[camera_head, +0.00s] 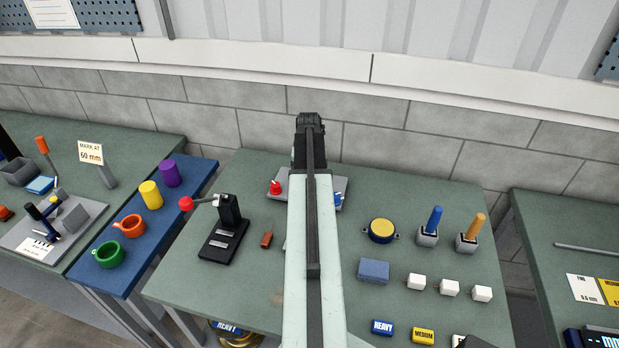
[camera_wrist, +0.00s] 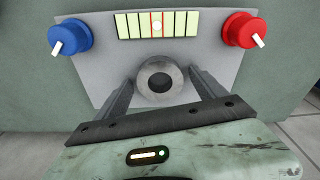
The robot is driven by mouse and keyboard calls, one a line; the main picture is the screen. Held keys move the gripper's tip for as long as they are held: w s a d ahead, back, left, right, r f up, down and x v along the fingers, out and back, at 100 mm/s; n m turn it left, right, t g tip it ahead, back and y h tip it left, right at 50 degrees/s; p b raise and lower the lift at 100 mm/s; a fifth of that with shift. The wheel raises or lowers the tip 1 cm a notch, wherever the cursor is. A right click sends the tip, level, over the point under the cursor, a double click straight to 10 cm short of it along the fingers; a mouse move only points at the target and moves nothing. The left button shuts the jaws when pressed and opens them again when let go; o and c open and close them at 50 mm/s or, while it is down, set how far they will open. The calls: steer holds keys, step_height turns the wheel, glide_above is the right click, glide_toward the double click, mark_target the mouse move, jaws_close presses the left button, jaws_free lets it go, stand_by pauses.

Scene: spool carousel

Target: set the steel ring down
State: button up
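The steel ring (camera_wrist: 160,82) is a thick grey ring with a dark hole, in the middle of the wrist view. It appears to rest on the sloping grey panel (camera_wrist: 112,68). My gripper (camera_wrist: 161,75) has one finger on each side of the ring, with narrow gaps, so it looks open around it. A blue knob (camera_wrist: 71,37) and a red knob (camera_wrist: 245,31) flank a pale segmented gauge (camera_wrist: 187,23) on the panel. In the head view my arm hides the ring and the panel's middle; the red knob (camera_head: 275,187) shows left of the arm.
A black lever stand (camera_head: 229,222) is left of my arm on the green table. A blue-yellow round tin (camera_head: 382,231), a blue block (camera_head: 374,270), white cubes (camera_head: 449,288) and two handled tools in holders (camera_head: 428,235) stand to the right. A wall is behind.

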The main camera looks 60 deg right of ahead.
steer(key=shift+r, duration=0.1)
step_height(320, 180, up, 12)
steer(key=a+p, duration=0.1)
steer(key=p, duration=1.1)
steer(key=shift+s+a, duration=0.15)
steer(key=shift+s, duration=0.2)
steer(key=w+a+n, duration=0.3)
steer(key=w+a, duration=0.5)
steer(key=a, duration=0.6)
steer(key=w+a+n, duration=0.3)
steer(key=w+a, duration=0.5)
steer(key=a, duration=0.6)
steer(key=a+n+y, duration=0.1)
steer(key=a+n, duration=0.5)
steer(key=a, duration=2.2)
steer(key=shift+w+a+g, duration=0.15)
steer(key=shift+a+g, duration=0.15)
steer(key=shift+a, duration=0.1)
